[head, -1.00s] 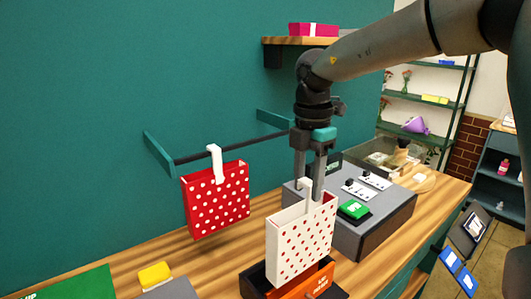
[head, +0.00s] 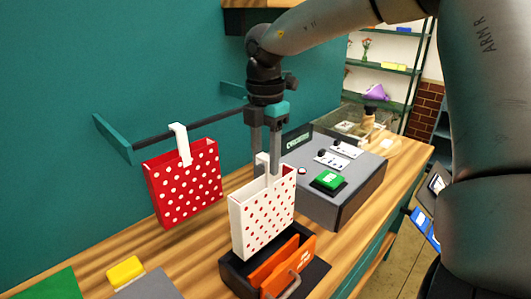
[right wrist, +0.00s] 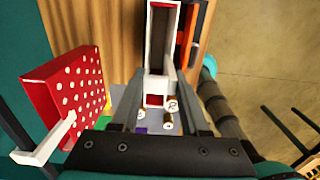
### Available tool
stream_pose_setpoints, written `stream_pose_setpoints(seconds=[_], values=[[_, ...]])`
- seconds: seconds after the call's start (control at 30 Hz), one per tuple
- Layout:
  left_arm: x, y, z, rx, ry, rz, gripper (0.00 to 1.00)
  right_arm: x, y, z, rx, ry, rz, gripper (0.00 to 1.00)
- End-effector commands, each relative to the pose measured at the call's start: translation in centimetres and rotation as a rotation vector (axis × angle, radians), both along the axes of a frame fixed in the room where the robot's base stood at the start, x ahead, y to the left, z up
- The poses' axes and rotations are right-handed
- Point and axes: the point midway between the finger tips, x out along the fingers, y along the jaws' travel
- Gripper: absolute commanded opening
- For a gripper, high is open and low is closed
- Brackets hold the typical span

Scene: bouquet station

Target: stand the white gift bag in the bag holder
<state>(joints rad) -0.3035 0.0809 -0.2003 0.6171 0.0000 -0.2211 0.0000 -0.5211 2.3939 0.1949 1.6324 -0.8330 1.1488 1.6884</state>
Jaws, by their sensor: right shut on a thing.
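The white gift bag (head: 263,217) with red dots is upright in the head view, its white strap handle up between the fingers of my right gripper (head: 265,160). That gripper is shut on the handle. The dark bag holder (head: 234,277) is on the counter right below, with an orange panel (head: 289,268) at its front. The bag's bottom is at the holder's back part, behind the panel; I cannot tell whether it rests inside. In the right wrist view the open top of the bag (right wrist: 148,42) lies beyond the fingers (right wrist: 158,100). My left gripper is not in view.
A red dotted bag (head: 183,185) hangs on a wall rail (head: 190,127) to the left. A grey console (head: 345,195) with a green button (head: 328,181) stands right of the holder. A yellow block (head: 126,271) lies at front left.

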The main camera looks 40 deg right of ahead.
Motion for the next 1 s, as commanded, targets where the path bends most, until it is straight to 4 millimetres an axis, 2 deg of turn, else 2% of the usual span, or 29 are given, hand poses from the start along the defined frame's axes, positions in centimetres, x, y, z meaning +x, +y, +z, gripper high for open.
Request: stream_pose_setpoints(seconds=[0.87, 1.0], values=[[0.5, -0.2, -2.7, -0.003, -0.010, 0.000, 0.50, 0.0, 0.0, -6.3, 0.000, 0.000, 0.000, 0.00], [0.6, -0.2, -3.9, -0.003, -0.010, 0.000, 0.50, 0.0, 0.0, -7.2, 0.000, -0.002, 0.000, 0.00]])
